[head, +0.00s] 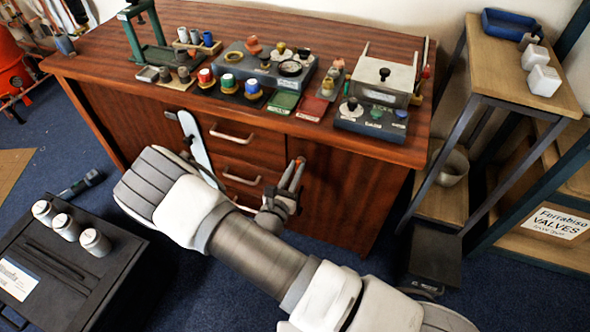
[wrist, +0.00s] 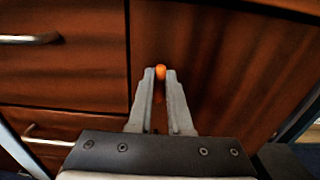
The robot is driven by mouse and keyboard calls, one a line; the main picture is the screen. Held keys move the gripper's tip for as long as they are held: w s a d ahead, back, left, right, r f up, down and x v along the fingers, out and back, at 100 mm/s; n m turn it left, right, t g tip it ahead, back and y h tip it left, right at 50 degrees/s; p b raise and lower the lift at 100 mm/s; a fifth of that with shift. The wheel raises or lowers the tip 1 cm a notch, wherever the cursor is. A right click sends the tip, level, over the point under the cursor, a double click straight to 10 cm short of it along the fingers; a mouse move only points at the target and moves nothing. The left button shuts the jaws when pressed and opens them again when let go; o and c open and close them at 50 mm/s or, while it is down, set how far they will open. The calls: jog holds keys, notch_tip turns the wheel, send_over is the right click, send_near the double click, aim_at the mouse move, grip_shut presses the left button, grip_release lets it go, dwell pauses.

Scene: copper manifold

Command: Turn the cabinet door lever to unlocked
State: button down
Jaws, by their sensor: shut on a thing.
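The wooden cabinet's right door (head: 345,185) is closed flush beside the drawers. It also fills the right of the wrist view (wrist: 230,70). A small orange lever (wrist: 160,73) is on this door near its left edge. Only its orange end shows, and my fingers cover the rest. My gripper (head: 295,173) is at the door's upper left. Its two grey fingers are shut on the orange lever, one on each side, as the wrist view shows. In that view the visible end looks roughly upright. Any lock markings are hidden or too small to read.
Drawers with metal handles (head: 232,136) lie just left of the door. The cabinet top (head: 300,40) overhangs above and carries several fittings and boxes. A shelf rack (head: 470,110) stands at the right. A dark case (head: 110,265) with white jars is at lower left.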

dwell(0.3)
jog(key=n+p, duration=0.2)
jog(key=n, duration=0.1)
jog(key=shift+a+r+p, duration=0.1)
jog(key=shift+a+p, duration=0.05)
jog(key=shift+p, duration=0.15)
jog(key=n+p, duration=0.1)
jog(key=n, duration=0.2)
jog(key=n+p, duration=0.1)
jog(key=n, duration=0.1)
jog(key=shift+w+a+f+p, duration=0.15)
jog(key=shift+a+f+p, duration=0.1)
jog(key=shift+p, duration=0.1)
jog(key=n, duration=0.2)
jog(key=n+p, duration=0.1)
jog(key=n, duration=0.2)
jog(key=shift+a+f+n, duration=0.15)
jog(key=shift+f+n, duration=0.1)
jog(key=shift+n, duration=0.15)
jog(key=n, duration=0.4)
jog(key=shift+f+p, duration=0.25)
jog(key=shift+p, duration=0.1)
jog(key=c, duration=0.8)
grip_release()
jog(key=shift+c, duration=0.2)
jog(key=shift+w, duration=0.1)
